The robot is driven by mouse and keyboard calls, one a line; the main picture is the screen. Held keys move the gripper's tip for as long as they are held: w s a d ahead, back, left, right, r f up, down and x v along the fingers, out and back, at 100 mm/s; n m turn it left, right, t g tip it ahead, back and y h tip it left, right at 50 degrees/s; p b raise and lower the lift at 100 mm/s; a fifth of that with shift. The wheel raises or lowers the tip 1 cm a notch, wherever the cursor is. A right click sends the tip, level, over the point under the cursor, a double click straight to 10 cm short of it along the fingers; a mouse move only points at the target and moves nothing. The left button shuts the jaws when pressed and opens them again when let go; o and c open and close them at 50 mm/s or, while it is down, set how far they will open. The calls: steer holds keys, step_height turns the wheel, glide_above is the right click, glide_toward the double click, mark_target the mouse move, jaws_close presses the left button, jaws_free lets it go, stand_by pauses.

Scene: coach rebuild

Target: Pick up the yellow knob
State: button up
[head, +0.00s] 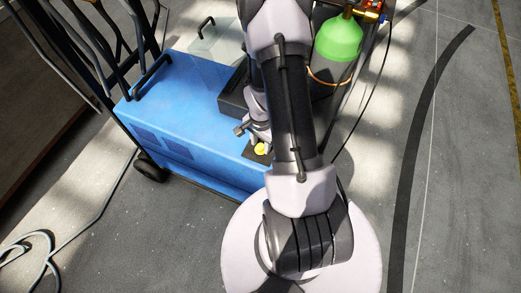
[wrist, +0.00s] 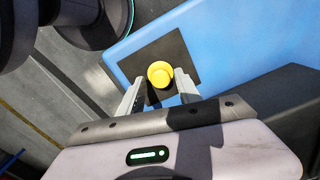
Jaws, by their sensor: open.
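The yellow knob (wrist: 160,73) is round and sits on a dark square plate (wrist: 182,50) on the blue machine (wrist: 216,22). In the wrist view it lies between and just beyond the fingertips of my gripper (wrist: 158,84), which is open with a finger to either side. I cannot tell whether a finger touches it. In the head view the knob (head: 260,149) shows near the machine's front right corner, just below my gripper (head: 252,137). My arm hides part of the machine there.
A dark box (head: 232,100) stands on the machine beside my gripper. A green-topped cylinder (head: 338,40) stands behind my arm. Black handles (head: 150,77) and a rack of dark tubes are at the left. A cable (head: 45,250) lies on the grey floor.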

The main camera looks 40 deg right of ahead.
steer(key=shift+f, duration=0.75)
steer(key=shift+r, duration=0.15)
steer(key=shift+c, duration=0.2)
jaws_close()
steer(key=shift+r, duration=0.1)
